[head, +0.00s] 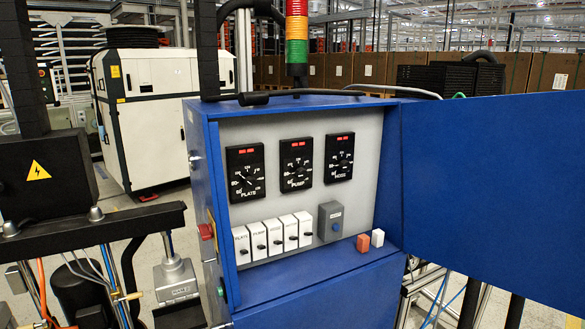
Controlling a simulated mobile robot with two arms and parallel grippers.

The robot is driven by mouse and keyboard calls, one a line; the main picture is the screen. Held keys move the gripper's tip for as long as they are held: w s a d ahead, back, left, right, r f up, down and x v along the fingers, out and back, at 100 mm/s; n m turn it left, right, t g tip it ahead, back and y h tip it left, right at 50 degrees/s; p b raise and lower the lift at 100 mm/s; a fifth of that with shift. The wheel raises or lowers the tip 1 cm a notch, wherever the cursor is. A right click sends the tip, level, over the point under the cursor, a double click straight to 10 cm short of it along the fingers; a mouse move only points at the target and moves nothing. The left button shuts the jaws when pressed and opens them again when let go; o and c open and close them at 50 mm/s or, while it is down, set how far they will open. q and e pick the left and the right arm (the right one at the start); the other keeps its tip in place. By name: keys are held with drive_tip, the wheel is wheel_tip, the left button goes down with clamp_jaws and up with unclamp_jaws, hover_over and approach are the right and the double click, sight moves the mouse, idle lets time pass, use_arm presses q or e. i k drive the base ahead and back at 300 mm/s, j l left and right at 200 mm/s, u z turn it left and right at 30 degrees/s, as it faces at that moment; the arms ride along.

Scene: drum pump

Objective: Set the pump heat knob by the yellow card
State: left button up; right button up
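The pump heat knob (296,174) is the middle of three black dial plates on the grey panel of a blue cabinet, and is labelled PUMP. The plate knob (246,182) is to its left and the hose knob (339,159) to its right. Each plate has small red displays at its top. The pointer settings are too small to read surely. I cannot make out a yellow card; a yellow warning triangle (38,171) is on a black box at left. Neither of my grippers is in view.
Below the dials is a row of white switches (275,238) and a grey box (330,221). An orange block (363,243) and a white block (377,238) sit on the cabinet ledge. The blue door (490,180) stands open at right. Machinery crowds the left.

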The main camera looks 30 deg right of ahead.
sight(301, 174)
drive_tip(key=z, duration=1.05)
